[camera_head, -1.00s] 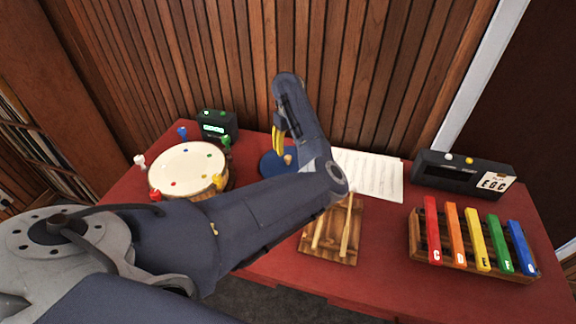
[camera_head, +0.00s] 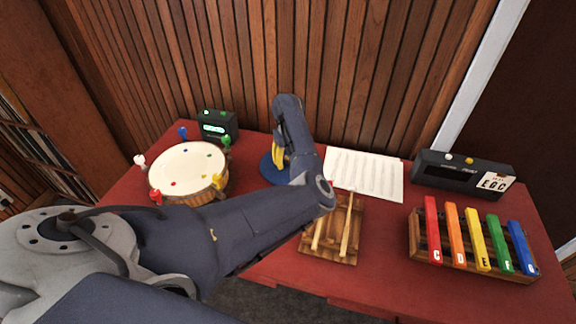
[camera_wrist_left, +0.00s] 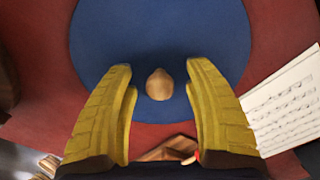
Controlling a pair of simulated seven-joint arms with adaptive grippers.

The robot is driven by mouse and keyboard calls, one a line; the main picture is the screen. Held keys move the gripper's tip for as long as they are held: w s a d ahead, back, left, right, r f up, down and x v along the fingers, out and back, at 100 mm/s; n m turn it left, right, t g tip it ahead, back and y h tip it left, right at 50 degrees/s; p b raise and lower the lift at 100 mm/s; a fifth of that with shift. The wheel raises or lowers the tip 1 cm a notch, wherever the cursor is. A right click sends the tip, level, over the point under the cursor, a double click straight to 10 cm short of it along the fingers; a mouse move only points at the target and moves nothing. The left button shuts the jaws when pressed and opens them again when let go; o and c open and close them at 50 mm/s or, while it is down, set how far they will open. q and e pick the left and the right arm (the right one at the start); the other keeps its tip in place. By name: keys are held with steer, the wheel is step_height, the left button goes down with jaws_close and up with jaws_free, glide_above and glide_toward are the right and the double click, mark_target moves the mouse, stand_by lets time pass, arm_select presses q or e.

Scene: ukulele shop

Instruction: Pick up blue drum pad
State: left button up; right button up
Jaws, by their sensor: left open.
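The blue drum pad (camera_head: 268,172) is a flat round disc on the red table, partly hidden behind my left arm in the head view. In the left wrist view the blue drum pad (camera_wrist_left: 160,25) shows a small tan knob (camera_wrist_left: 159,84) at its middle. My left gripper (camera_head: 279,158) points down over the pad with yellow fingers. In the left wrist view the fingers are spread, one on each side of the knob, with a gap to it on both sides. Nothing is held. My right gripper is out of view.
A drum with coloured pegs (camera_head: 188,170) stands left of the pad, with a dark box (camera_head: 217,125) behind it. To the right are sheet music (camera_head: 365,174), sticks on a wooden board (camera_head: 332,245), a coloured xylophone (camera_head: 475,240) and a black device (camera_head: 463,173).

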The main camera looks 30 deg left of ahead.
arm_select(q)
steer(key=shift+c, duration=0.2)
jaws_close()
steer(key=shift+r, duration=0.2)
stand_by(0.4)
